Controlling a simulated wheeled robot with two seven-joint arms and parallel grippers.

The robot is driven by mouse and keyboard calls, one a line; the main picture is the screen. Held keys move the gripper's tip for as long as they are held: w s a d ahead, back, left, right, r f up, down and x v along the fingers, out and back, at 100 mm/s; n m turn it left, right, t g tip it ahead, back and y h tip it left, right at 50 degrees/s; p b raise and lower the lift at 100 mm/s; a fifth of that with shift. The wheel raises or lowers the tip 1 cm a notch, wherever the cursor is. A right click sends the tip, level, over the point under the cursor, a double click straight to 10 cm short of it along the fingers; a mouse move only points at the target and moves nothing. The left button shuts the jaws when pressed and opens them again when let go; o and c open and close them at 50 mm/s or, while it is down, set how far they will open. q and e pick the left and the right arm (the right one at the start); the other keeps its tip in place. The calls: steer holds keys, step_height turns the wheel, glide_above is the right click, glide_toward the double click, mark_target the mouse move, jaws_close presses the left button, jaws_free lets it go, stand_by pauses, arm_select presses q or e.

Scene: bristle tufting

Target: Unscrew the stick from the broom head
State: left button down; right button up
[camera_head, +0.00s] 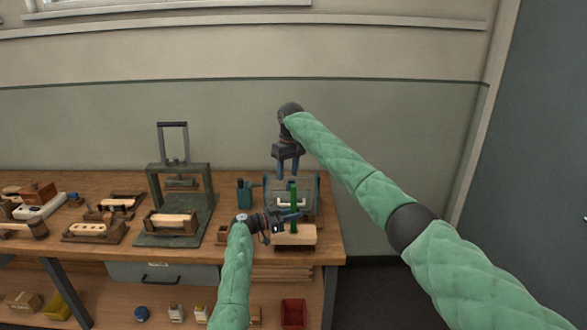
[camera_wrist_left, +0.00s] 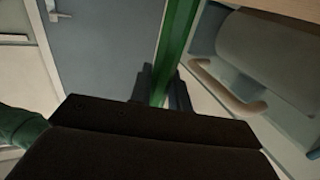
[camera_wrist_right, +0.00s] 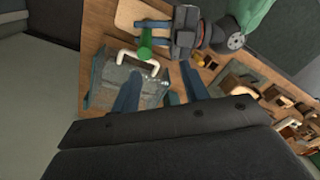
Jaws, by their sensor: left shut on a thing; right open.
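The green stick (camera_head: 294,194) stands upright above the pale wooden broom head (camera_head: 295,237) near the bench's front right edge. My left gripper (camera_head: 297,216) is shut on the stick from the left, above the broom head. In the left wrist view the green stick (camera_wrist_left: 181,38) passes between the fingers (camera_wrist_left: 162,90). My right gripper (camera_head: 287,176) is open and empty, pointing down above the stick's top end. In the right wrist view the stick's top (camera_wrist_right: 146,40) lies beyond the open fingers (camera_wrist_right: 157,76). The joint between stick and head is hidden.
A grey box with a pale handle (camera_head: 297,202) stands close behind the stick. A dark green press frame (camera_head: 151,190) stands to the left. Wooden blocks and brushes (camera_head: 95,230) fill the bench's left part. The bench (camera_head: 333,240) ends just right of the broom head.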

mark_target(293, 196)
steer(key=m, duration=0.5)
steer(key=r+m, duration=0.1)
steer(key=m, duration=0.4)
steer(key=d+m, duration=0.1)
steer(key=m, duration=0.4)
steer(key=shift+w+d+r, duration=0.1)
steer(key=shift+w+r, duration=0.05)
steer(key=shift+w, duration=0.1)
steer(key=m, duration=0.7)
steer(key=shift+d+h, duration=0.25)
steer(key=shift+h, duration=0.05)
steer(key=m, duration=0.4)
steer(key=shift+d, duration=0.1)
steer(key=m, duration=0.4)
steer(key=shift+s, duration=0.1)
step_height(293, 196, down, 12)
